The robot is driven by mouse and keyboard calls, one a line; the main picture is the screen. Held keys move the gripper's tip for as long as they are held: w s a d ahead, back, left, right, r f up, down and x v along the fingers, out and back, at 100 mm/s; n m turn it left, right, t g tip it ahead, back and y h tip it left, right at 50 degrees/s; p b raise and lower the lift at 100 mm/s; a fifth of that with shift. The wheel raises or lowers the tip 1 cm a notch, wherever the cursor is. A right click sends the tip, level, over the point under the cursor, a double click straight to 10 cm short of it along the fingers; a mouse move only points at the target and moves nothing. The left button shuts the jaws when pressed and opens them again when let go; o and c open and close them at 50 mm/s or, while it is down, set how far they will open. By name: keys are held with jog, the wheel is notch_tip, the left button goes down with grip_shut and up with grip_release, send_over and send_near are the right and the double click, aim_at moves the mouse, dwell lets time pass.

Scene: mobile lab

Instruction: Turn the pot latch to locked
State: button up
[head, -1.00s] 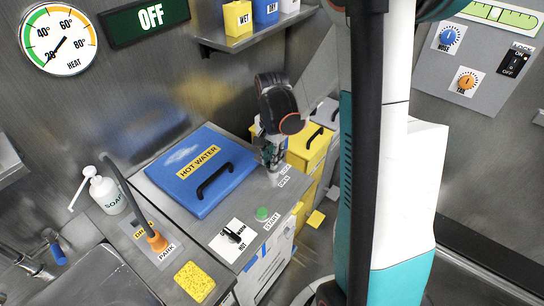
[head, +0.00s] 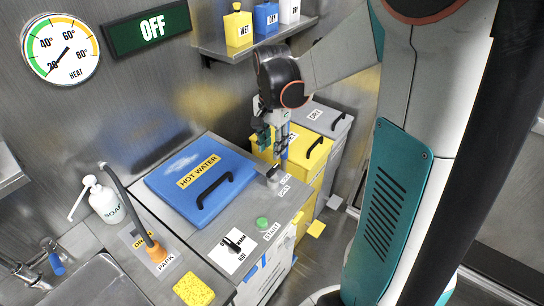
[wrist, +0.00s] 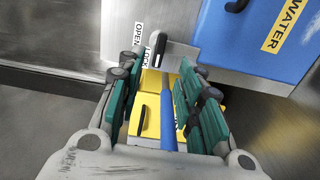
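The pot latch (head: 274,177) is a small grey piece on the pot's top (head: 232,222), at the right of the blue HOT WATER lid (head: 205,178). Its OPEN and LOCK labels lie beside it. In the wrist view the latch (wrist: 158,48) has a black lever next to the labels; I cannot tell which label it points to. My gripper (head: 272,145) is above and behind the latch, apart from it. In the wrist view my gripper (wrist: 162,95) has its green pads spread. A blue strip (wrist: 168,115) shows between them; I cannot tell whether it touches them.
Yellow (head: 303,148) and grey (head: 333,125) bins stand behind the pot. A shelf (head: 262,40) with bottles hangs above. A green START button (head: 263,223) and black dial (head: 233,242) sit in front of the latch. A soap bottle (head: 106,202) and sink are at left.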

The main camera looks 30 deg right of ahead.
jog(key=shift+r, duration=1.45)
